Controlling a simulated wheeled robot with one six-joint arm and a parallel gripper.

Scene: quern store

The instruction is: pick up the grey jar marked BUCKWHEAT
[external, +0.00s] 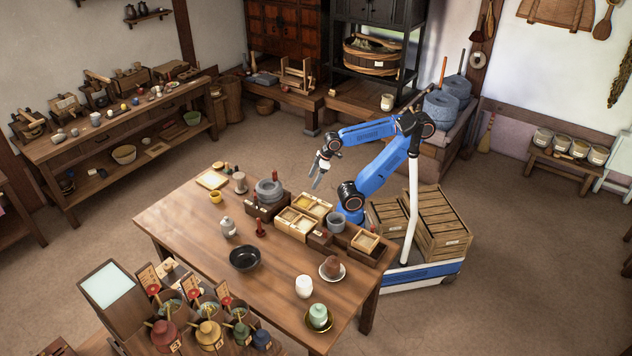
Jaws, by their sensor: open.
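A small grey lidded jar (228,228) stands upright on the left part of the wooden table (180,225). Any marking on it is too small to read, so I cannot tell whether it says BUCKWHEAT. A darker grey pot (336,222) stands by the wooden trays. My gripper (316,186) is open and empty, pointing down above the table's far side. It is apart from both grey vessels, to the right of and beyond the lidded jar.
A small stone quern (269,190) and divided wooden trays (295,222) lie between my arm and the lidded jar. A black bowl (244,258), white jar (304,286) and green jar (318,316) stand nearer. The table's left front is clear.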

